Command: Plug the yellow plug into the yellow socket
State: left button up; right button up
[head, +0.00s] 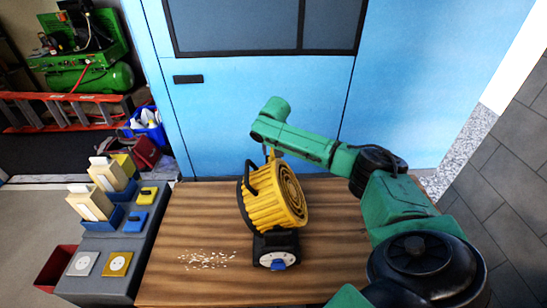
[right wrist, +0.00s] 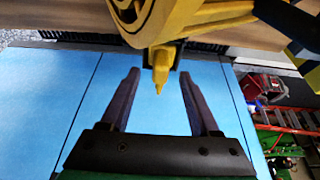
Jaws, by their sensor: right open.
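A yellow ribbed reel (head: 275,197) stands on the wooden table, with a black handle and a dark base. In the right wrist view, a yellow pointed piece (right wrist: 160,75), which looks like the plug, extends from the reel's yellow body (right wrist: 195,22). My right gripper (right wrist: 158,85) is open, its two dark fingers on either side of this piece with gaps visible. In the head view the gripper is mostly hidden behind the reel. A socket plate with a yellowish frame (head: 117,264) lies on the grey block at the left. My left gripper is not in view.
The grey block (head: 122,287) also carries a white socket (head: 83,264), a small yellow box (head: 148,195), a small blue box (head: 137,222) and card holders. A red bin (head: 56,268) stands beside it. Pale crumbs (head: 208,259) lie on the table (head: 195,210). Blue doors rise behind.

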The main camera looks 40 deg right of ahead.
jog(key=shift+x, duration=1.6)
jog(key=shift+r, duration=0.1)
grip_shut()
notch_tip(320, 180, up, 20)
jog(key=b, duration=0.2)
